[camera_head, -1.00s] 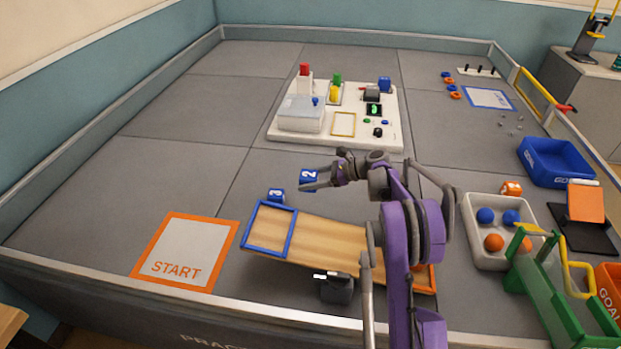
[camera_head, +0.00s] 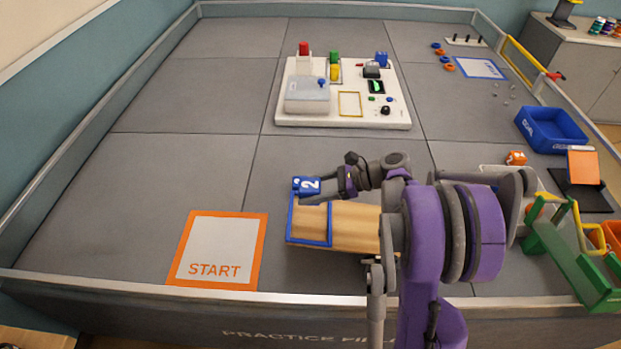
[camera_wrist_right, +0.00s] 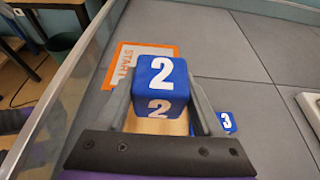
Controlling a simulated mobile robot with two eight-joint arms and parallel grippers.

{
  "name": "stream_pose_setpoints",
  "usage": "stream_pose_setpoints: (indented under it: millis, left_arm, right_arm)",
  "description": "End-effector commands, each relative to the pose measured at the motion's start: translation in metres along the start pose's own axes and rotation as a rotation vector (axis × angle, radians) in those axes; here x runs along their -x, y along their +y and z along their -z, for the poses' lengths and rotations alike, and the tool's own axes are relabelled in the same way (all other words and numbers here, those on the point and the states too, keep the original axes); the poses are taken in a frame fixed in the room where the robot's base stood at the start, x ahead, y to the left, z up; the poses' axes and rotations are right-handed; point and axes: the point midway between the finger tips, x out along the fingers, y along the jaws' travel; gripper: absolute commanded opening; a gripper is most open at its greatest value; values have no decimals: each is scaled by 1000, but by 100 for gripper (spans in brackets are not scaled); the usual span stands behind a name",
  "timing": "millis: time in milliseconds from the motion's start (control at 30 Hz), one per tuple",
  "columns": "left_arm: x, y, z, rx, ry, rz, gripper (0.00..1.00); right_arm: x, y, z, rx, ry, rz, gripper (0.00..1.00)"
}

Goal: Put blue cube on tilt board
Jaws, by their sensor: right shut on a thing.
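My right gripper (camera_head: 318,190) is shut on a blue cube marked 2 (camera_head: 306,185). In the right wrist view the same cube (camera_wrist_right: 160,85) sits between the two fingers, numbers facing the camera. The cube is at the far edge of the tilt board's blue-framed end (camera_head: 308,243); I cannot tell the gap below it. The wooden tilt board (camera_head: 355,226) runs right and is partly hidden by my right arm. Bare wood (camera_wrist_right: 172,127) shows under the cube in the wrist view. A second blue cube marked 3 (camera_wrist_right: 228,122) lies beside it on the floor. My left gripper is not in view.
The orange-edged START mat (camera_head: 215,250) lies left of the board. A white panel with parts (camera_head: 340,118) stands farther back. A blue bin (camera_head: 550,130) and a green frame (camera_head: 570,258) are at the right. The grey floor at left is clear. A low wall edges the front.

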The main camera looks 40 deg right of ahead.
Motion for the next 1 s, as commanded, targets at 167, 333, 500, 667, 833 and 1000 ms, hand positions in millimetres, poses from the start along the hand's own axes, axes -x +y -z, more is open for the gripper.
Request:
stream_pose_setpoints:
  millis: [167,333,500,667,833,1000]
  left_arm:
    - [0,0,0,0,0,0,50]
    - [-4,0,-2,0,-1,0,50]
    - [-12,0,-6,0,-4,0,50]
    - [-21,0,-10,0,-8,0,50]
    - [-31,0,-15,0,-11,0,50]
    - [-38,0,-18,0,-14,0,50]
  right_arm:
    - [0,7,0,1,0,-3,13]
    - [-2,7,5,1,0,-3,13]
    - [-6,6,15,1,1,-3,13]
    - [-11,6,27,1,1,-3,13]
    - [-16,6,39,1,1,-3,13]
    - [-20,6,48,1,1,-3,13]
